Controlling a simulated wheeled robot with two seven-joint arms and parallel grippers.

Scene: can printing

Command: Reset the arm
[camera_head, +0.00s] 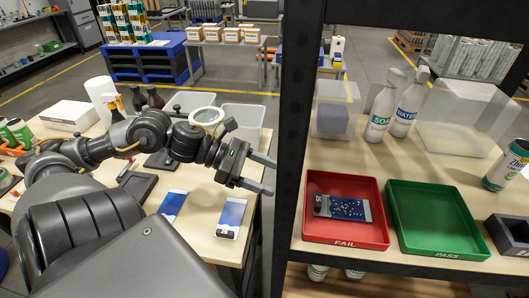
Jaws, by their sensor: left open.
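My left arm (95,150) comes in from the left and reaches over the wooden table. My left gripper (268,176) is open, its two fingers apart and pointing right, with nothing between them. It is in the air near the table's right edge, left of the dark shelf post. Two blue-and-white cards lie on the table: one card (231,217) below the gripper, the other card (173,206) further left. My right gripper is not in view.
A dark shelf post (297,120) stands just right of the gripper. Beyond it, a red FAIL tray (345,240) holds a blue board (347,208); a green PASS tray (435,220) is empty. Bottles (382,110), clear bins and a spray bottle (113,106) stand around.

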